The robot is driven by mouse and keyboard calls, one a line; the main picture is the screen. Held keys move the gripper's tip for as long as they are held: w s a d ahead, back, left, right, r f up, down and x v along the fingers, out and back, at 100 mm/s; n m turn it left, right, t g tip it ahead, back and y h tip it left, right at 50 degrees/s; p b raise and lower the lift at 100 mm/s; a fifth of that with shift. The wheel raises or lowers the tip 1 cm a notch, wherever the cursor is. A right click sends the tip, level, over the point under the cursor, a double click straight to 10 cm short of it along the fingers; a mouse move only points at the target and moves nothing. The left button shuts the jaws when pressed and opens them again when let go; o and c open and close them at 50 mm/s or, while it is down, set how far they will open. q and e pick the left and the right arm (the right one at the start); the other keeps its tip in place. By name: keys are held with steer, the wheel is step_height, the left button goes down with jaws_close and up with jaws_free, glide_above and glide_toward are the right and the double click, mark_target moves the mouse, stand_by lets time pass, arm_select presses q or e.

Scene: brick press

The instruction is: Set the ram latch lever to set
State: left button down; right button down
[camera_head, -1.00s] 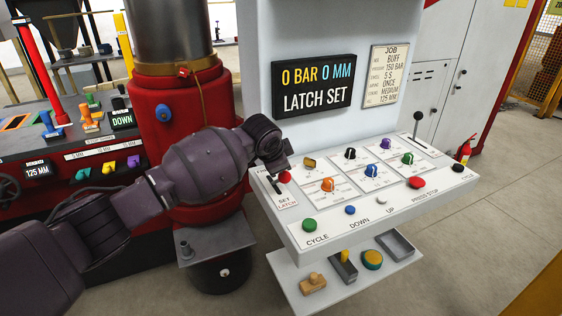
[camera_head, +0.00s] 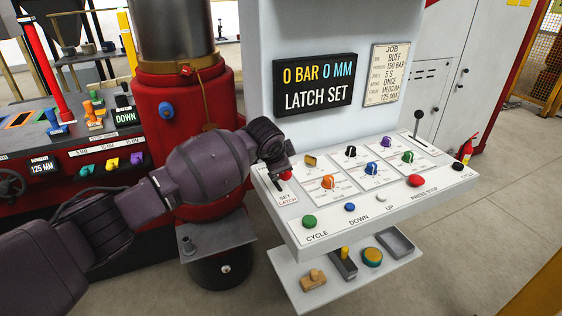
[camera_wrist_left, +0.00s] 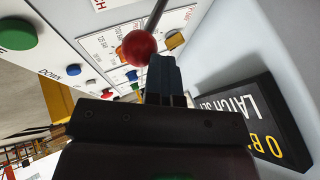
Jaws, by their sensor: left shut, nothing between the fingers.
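The ram latch lever has a red ball knob (camera_head: 286,176) at the left end of the white console, beside the SET LATCH label (camera_head: 287,199). In the left wrist view the red knob (camera_wrist_left: 139,48) sits on a grey rod, right by my fingertips. My left gripper (camera_head: 281,162) is just above and behind the knob in the head view. In the wrist view its dark fingers (camera_wrist_left: 164,75) are shut together with nothing between them. I cannot tell whether they touch the knob. The display (camera_head: 316,85) reads 0 BAR 0 MM, LATCH SET. My right gripper is out of view.
The console panel carries several dials, a green CYCLE button (camera_head: 309,221), a blue DOWN button (camera_head: 350,207) and a red PRESS STOP button (camera_head: 415,180). A lower shelf (camera_head: 330,290) holds small items. The red press column (camera_head: 187,130) stands behind my left arm.

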arm_select(q)
steer(key=shift+w+a+r+p, duration=0.1)
steer(key=shift+a+r+p, duration=0.05)
steer(key=shift+r+p, duration=0.25)
steer(key=s+a+r, duration=0.1)
steer(key=s+r, duration=0.1)
steer(key=r, duration=0.3)
steer(key=s+a+r+p, duration=0.1)
steer(key=s+a+r, duration=0.1)
steer(key=r, duration=0.3)
steer(key=shift+a+r, duration=0.25)
steer(key=shift+r, duration=0.1)
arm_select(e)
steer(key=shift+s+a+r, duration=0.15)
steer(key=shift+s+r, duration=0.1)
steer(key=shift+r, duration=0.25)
arm_select(q)
steer(key=shift+w, duration=0.1)
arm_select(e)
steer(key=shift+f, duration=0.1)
